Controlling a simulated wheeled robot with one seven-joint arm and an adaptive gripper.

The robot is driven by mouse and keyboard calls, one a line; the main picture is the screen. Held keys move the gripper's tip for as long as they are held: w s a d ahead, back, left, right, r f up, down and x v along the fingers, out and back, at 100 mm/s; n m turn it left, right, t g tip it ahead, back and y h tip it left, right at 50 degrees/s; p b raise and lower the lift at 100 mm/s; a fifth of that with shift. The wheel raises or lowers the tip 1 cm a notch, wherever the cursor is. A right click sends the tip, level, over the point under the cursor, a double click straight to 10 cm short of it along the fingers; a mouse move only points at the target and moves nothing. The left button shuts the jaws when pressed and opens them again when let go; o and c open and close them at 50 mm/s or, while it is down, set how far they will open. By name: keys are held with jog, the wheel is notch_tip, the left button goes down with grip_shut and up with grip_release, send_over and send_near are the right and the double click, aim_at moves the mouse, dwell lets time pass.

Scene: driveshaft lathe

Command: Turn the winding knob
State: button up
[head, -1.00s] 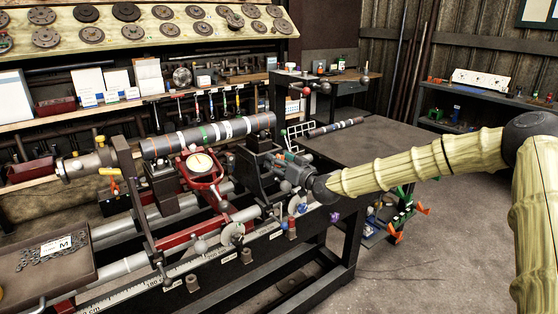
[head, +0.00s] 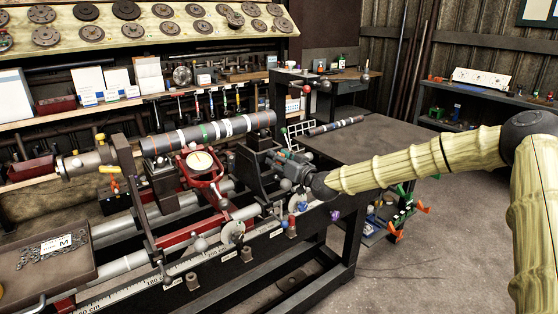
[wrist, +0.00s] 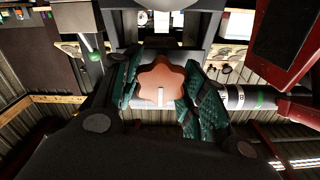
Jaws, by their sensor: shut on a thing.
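The winding knob (wrist: 160,78) is an orange-brown, star-shaped knob with a pale mark near its lower edge, seen close up in the wrist view. My gripper (head: 284,163) is at the right end of the lathe, by the dark stand. In the wrist view its teal ridged finger pads sit on both sides of the knob, shut on it. In the head view the knob is hidden by my gripper. The striped driveshaft (head: 208,134) lies across the lathe to the left, with a round dial gauge (head: 201,161) on a red mount in front of it.
A dark table (head: 372,142) stands behind and right of my gripper, with another striped shaft (head: 336,126) on it. A tray of small parts (head: 38,268) is at the lower left. Open floor lies to the right.

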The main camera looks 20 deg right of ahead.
jog(key=m+b, duration=0.3)
jog(key=shift+d+f+b, duration=0.15)
jog(key=shift+f+b, duration=0.1)
jog(key=shift+b, duration=0.05)
jog(key=m+b, duration=0.3)
jog(key=m, duration=0.1)
jog(key=shift+b, duration=0.3)
jog(key=m+b, duration=0.6)
jog(key=shift+f, duration=0.15)
jog(key=m+b, duration=0.3)
jog(key=shift+m, duration=0.4)
jog(key=m+b, duration=0.3)
jog(key=shift+d+m, duration=0.1)
jog(key=shift+m, duration=0.3)
jog(key=m+b, duration=0.3)
jog(key=shift+m+b, duration=1.5)
jog(key=shift+m, duration=0.5)
